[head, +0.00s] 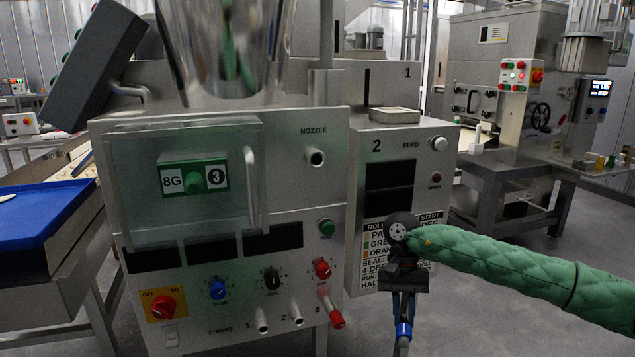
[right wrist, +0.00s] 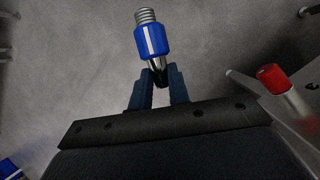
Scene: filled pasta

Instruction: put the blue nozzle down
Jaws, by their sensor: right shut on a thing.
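My right gripper (head: 403,302) hangs low in front of the machine, fingers pointing down. It is shut on the blue nozzle (head: 403,332), which hangs below the fingers, clear of the machine. In the right wrist view the right gripper (right wrist: 160,82) pinches the dark end of the blue nozzle (right wrist: 152,40). The nozzle's blue body has a white stripe, and its threaded metal end points away from the fingers, with grey floor behind it. My left gripper is not in view.
The machine front has an empty-looking NOZZLE port (head: 315,157), knobs and a red-handled peg (head: 332,310). A small shallow tray (head: 395,115) sits on the feed unit. A blue tray (head: 45,212) lies on the left. Open floor lies right of the machine.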

